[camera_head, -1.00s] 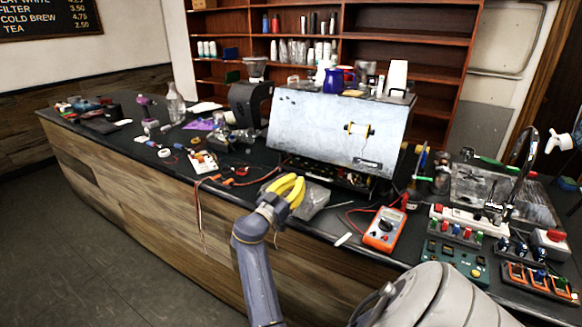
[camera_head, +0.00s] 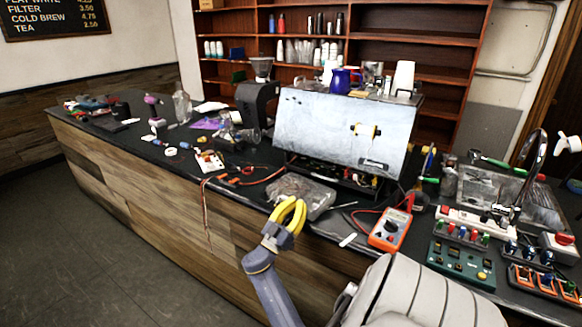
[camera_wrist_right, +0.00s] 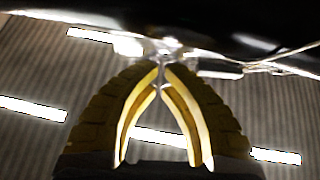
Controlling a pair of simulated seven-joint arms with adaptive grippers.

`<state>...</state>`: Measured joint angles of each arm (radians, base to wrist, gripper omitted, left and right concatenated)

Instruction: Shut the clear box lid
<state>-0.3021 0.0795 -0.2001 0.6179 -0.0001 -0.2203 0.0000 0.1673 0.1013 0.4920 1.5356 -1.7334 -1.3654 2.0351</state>
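The clear box (camera_head: 316,193) sits near the counter's front edge, in front of the silver brewer, in the head view. It looks greyish and see-through; I cannot make out how its lid stands. My right gripper (camera_head: 294,200) has yellow fingers and is at the box's front left, overlapping it in the picture. I cannot tell whether it touches. In the right wrist view, the fingertips (camera_wrist_right: 162,72) come together with nothing visible held between them. A dark, blurred edge lies just beyond the tips there. My left gripper is not in view.
The brewer (camera_head: 335,130) stands behind the box. An orange multimeter (camera_head: 390,230) with red leads lies to the right, beside a thin white strip (camera_head: 348,240). A small circuit board (camera_head: 209,161) and wires (camera_head: 258,179) lie to the left. Switch panels (camera_head: 461,263) fill the right end.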

